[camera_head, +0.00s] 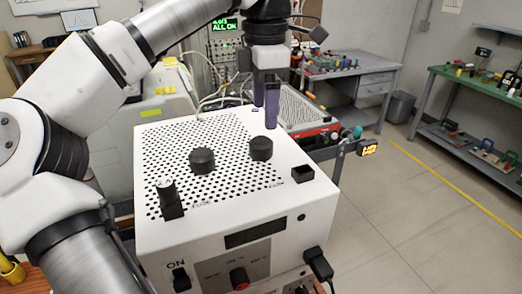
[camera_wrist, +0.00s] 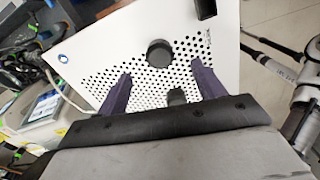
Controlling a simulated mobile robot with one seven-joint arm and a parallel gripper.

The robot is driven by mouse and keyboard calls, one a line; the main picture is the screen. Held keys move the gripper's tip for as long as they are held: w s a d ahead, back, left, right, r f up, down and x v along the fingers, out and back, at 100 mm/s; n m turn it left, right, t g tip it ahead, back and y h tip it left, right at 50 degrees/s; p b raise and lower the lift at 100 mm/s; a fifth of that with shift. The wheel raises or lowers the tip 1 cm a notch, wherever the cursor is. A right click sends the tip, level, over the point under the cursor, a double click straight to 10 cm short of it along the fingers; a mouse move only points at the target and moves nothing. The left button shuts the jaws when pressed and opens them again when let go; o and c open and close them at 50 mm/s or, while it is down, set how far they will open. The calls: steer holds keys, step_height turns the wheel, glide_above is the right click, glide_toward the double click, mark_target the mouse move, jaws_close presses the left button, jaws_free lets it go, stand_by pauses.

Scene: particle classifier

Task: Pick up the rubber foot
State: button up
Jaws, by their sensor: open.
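Two black round foot-like pieces sit on the perforated white top of a box (camera_head: 290,210). One rubber foot (camera_head: 261,148) is at the right of the perforated area and the other (camera_head: 202,160) is left of it. In the wrist view, one black round piece (camera_wrist: 159,52) lies just beyond my fingertips, and another (camera_wrist: 177,97) is partly hidden by my gripper's body. Which one the task means, I cannot tell. My gripper (camera_head: 265,116) has two purple fingers, open and empty, pointing down over the far right part of the box. The fingers (camera_wrist: 161,72) are spread in the wrist view.
A black square socket (camera_head: 302,174) and a black upright fitting (camera_head: 170,199) stand on the box top. Behind are a grey desk (camera_head: 365,80) and a green bench (camera_head: 480,85). The floor at right is clear.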

mark_target(260, 140)
steer(key=shift+f, duration=0.85)
steer(key=f+p, duration=0.1)
steer(key=f, duration=0.1)
steer(key=a+f+p, duration=0.1)
steer(key=f, duration=0.1)
steer(key=shift+f, duration=0.35)
steer(key=shift+d+f, duration=0.15)
steer(key=shift+f, duration=0.25)
steer(key=shift+c, duration=0.3)
steer(key=c, duration=1)
steer(key=shift+r, duration=0.1)
steer(key=shift+c, duration=0.2)
